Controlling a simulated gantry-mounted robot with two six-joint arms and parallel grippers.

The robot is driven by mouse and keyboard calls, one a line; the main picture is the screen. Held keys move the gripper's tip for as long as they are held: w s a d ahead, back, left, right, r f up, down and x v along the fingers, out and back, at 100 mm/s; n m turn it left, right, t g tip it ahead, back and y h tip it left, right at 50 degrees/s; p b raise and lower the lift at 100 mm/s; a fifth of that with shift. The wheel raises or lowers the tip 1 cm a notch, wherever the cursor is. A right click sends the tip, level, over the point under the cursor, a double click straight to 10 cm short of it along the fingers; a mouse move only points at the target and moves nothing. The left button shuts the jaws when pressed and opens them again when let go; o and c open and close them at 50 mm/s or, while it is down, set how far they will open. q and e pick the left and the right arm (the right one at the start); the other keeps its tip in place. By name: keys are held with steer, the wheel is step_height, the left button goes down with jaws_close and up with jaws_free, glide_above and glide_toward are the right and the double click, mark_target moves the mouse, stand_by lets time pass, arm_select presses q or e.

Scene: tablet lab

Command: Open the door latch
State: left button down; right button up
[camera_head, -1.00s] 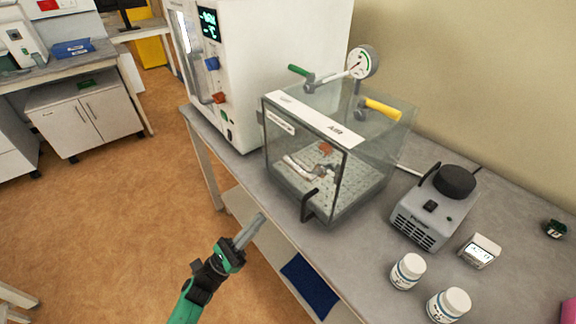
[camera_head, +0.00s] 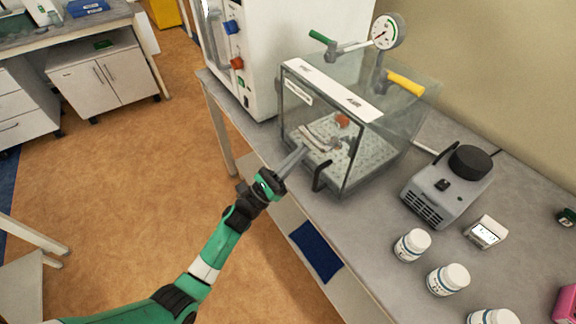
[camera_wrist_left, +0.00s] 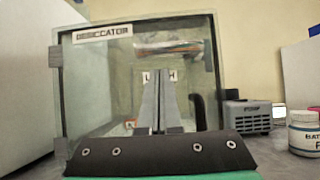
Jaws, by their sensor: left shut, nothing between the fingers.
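The clear desiccator box (camera_head: 350,110) stands on the grey bench. Its front door (camera_wrist_left: 100,90) faces my left gripper (camera_head: 303,149) and looks closed. A black handle (camera_head: 319,177) sits low on the door's right side, and it also shows in the left wrist view (camera_wrist_left: 198,106). A white label reading LATCH (camera_wrist_left: 149,77) is partly hidden behind my fingers. A silvery lever-like part (camera_head: 322,144) shows at the door; I cannot tell whether it is outside or inside the glass. My left gripper is shut and empty, its tips close before the door; contact cannot be told.
A white oven (camera_head: 270,50) stands left of the box. A grey pump (camera_head: 447,188), a small display (camera_head: 486,232) and white bottles (camera_head: 412,245) stand to the right. A green-handled valve (camera_head: 322,38), gauge (camera_head: 387,31) and yellow handle (camera_head: 405,84) are above. Floor space in front is free.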

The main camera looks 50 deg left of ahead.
arm_select(q)
steer(key=shift+w+r, duration=0.1)
steer(key=shift+r, duration=0.65)
steer(key=shift+a+r+m+h, duration=0.15)
steer(key=shift+m+h, duration=0.25)
steer(key=shift+m, duration=0.2)
